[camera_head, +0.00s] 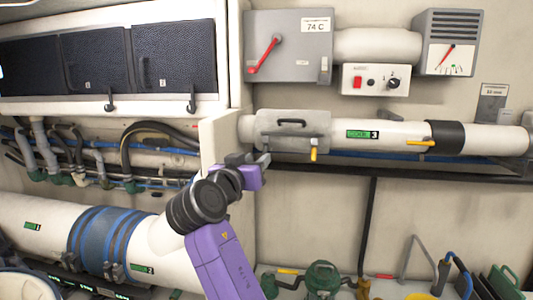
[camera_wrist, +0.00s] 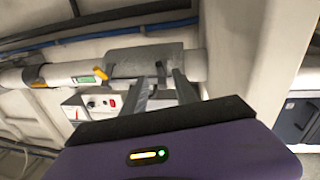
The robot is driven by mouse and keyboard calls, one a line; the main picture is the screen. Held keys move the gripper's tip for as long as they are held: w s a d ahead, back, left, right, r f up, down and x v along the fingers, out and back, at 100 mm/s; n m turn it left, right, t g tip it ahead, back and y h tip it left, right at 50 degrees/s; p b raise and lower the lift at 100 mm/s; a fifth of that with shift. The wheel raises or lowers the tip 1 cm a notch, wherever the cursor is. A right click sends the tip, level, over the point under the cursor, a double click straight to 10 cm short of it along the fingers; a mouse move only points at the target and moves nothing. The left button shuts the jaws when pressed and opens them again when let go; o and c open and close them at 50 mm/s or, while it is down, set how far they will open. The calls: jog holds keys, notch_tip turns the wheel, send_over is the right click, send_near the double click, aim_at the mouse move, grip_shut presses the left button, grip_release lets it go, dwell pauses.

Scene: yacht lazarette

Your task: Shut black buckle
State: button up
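A grey clamp housing (camera_head: 285,142) wraps the white pipe marked 3 and carries a small black handle (camera_head: 291,122) on its face. I cannot tell for sure that this handle is the black buckle. A yellow lever (camera_head: 314,153) hangs below the housing. My gripper (camera_head: 265,160) is just below and left of the housing in the head view. In the wrist view my gripper (camera_wrist: 160,72) has its two fingers apart, with nothing seen between them. The grey housing (camera_wrist: 125,62) lies just beyond the fingertips; contact cannot be told.
A black sleeve (camera_head: 445,137) and a second yellow lever (camera_head: 420,143) are farther right along the pipe. A grey box with a red lever (camera_head: 264,53) and a red-button panel (camera_head: 375,80) are above. A pale wall edge (camera_head: 216,145) stands close left of my gripper.

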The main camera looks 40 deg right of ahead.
aim_at(264, 153)
jog(key=p+x, duration=0.2)
jog(key=x, duration=0.4)
jog(key=shift+d, duration=0.1)
jog(key=shift+w+d, duration=0.25)
jog(key=shift+d, duration=0.15)
grip_shut()
